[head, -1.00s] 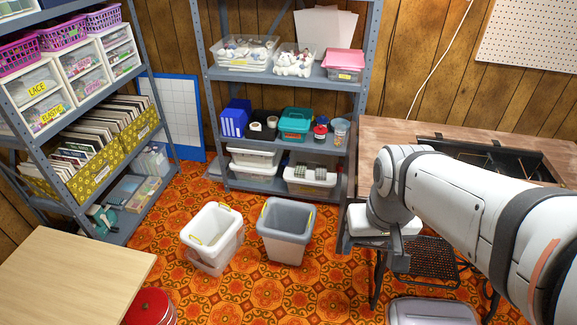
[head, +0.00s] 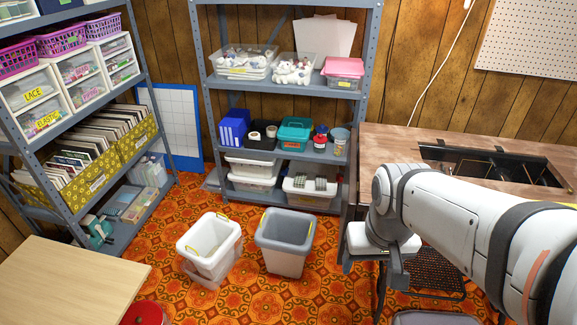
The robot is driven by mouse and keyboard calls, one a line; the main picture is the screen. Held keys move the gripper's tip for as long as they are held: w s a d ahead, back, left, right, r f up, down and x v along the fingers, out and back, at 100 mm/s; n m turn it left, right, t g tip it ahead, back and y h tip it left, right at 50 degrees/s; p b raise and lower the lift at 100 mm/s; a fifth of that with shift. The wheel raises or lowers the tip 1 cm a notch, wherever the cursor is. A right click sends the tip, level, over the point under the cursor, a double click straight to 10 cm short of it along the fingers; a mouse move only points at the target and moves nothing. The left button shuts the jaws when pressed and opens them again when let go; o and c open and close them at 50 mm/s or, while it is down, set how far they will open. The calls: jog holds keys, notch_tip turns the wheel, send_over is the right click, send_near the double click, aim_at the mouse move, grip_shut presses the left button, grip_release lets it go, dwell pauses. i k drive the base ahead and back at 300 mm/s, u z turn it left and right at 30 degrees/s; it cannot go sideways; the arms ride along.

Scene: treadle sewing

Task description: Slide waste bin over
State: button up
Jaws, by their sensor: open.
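Two open-topped bins stand side by side on the floor in the head view. The left one is a white bin (head: 208,249) with a yellow handle and a see-through lower part. The right one is a bin with a grey rim and whitish body (head: 284,243), also with yellow at its rim. I cannot tell which is the waste bin. Both look upright and empty, with a small gap between them. My gripper (head: 375,262) is open and empty, right of the grey-rimmed bin and apart from it, in front of the wooden table.
A blue-grey shelf unit (head: 281,149) stands behind the bins, another (head: 137,116) at left. A pale wooden tabletop (head: 70,280) and a red round tin (head: 146,313) are front left. A sewing table (head: 400,140) is at right. Patterned floor is clear in front of the bins.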

aim_at(291, 265)
jog(key=u, duration=2.25)
jog(key=i, duration=0.7)
jog(key=z, duration=1.45)
